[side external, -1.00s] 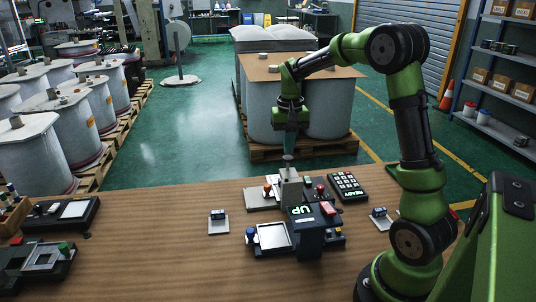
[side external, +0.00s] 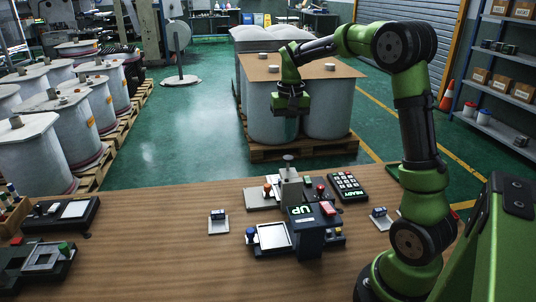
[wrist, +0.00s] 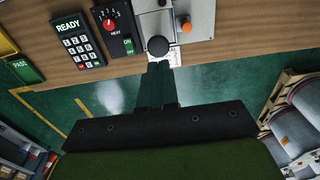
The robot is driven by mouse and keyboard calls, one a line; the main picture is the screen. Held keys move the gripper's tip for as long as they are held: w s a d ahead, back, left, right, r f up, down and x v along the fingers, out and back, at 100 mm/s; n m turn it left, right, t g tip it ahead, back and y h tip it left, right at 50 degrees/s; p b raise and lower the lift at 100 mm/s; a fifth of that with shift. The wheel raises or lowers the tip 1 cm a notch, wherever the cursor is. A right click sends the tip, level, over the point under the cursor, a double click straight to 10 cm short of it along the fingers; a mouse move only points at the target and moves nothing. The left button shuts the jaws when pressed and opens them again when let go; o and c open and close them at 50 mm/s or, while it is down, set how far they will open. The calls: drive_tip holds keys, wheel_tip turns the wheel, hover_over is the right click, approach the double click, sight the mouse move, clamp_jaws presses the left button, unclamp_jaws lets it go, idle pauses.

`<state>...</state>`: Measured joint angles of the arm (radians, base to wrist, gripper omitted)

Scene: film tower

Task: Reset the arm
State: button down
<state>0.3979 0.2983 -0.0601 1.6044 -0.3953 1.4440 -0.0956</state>
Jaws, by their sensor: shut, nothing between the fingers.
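My gripper (side external: 290,108) hangs in the air above and behind the work table in the side external view, clear of everything on it. In the wrist view its two dark green fingers (wrist: 158,68) are together with nothing between them. The film tower station (side external: 290,188) stands below it, upright, with a round knob on top. In the wrist view that dark round knob (wrist: 158,46) shows just past the fingertips, but I cannot tell the height gap from there.
A keypad (side external: 347,186) reading READY lies right of the station. A dark unit (side external: 314,236) marked UP stands in front, beside a pale square tray (side external: 273,236). A small holder (side external: 218,222) sits left. The table's left middle (side external: 150,225) is bare. Large drums stand behind.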

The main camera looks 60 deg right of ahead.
drive_tip(key=s+a+r+n+t+y, duration=0.1)
drive_tip(key=s+a+r+n+t, duration=0.1)
drive_tip(key=s+a, duration=0.5)
drive_tip(key=s+a+r+n+t+y, duration=0.1)
drive_tip(key=s+a+t, duration=0.4)
drive_tip(key=a, duration=0.9)
drive_tip(key=s+r+n, duration=0.1)
drive_tip(key=s+n, duration=0.1)
drive_tip(key=shift+s+a+r, duration=0.25)
drive_tip(key=shift+s+a, duration=0.05)
